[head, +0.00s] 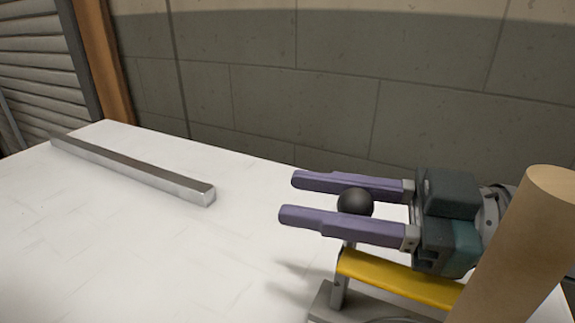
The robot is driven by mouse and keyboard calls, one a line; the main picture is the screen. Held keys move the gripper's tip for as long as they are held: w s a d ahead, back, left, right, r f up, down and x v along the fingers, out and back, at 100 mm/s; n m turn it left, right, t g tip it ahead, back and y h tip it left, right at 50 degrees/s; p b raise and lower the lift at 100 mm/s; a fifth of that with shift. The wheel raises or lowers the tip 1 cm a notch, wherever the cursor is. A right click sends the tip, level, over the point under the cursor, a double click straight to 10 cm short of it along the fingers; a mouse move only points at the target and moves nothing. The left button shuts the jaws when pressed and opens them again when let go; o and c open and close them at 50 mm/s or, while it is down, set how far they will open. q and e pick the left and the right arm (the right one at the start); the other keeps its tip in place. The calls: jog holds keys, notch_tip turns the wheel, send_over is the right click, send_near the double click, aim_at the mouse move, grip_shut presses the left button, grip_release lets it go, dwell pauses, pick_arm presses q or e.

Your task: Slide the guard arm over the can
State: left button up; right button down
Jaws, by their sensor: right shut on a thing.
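The guard arm (398,279) is a yellow bar at the lower right, attached to a grey post. A round black knob (355,203) stands above its left end. My right gripper (287,198) reaches in from the right, with its two purple fingers on either side of the knob, shut on it. The fingertips extend past the knob to the left. A tan cylinder (520,245) stands in front of the gripper's body and hides part of it and the bar's right end; I cannot tell whether it is the can. My left gripper is not in view.
A long grey metal bar (135,168) lies on the white table (190,255) at the left. The table between it and the guard arm is clear. A grey base (335,309) sits under the post. A block wall (330,90) rises behind the table.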

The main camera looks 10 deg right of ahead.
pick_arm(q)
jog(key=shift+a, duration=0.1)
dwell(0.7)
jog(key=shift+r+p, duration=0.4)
pick_arm(e)
jog(key=shift+s+a+r, duration=0.15)
jog(key=shift+s, duration=0.15)
pick_arm(q)
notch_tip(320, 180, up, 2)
jog(key=shift+p, duration=1)
pick_arm(e)
jog(key=s+a, duration=0.2)
jog(key=s, duration=0.1)
jog(key=c, duration=0.5)
grip_release()
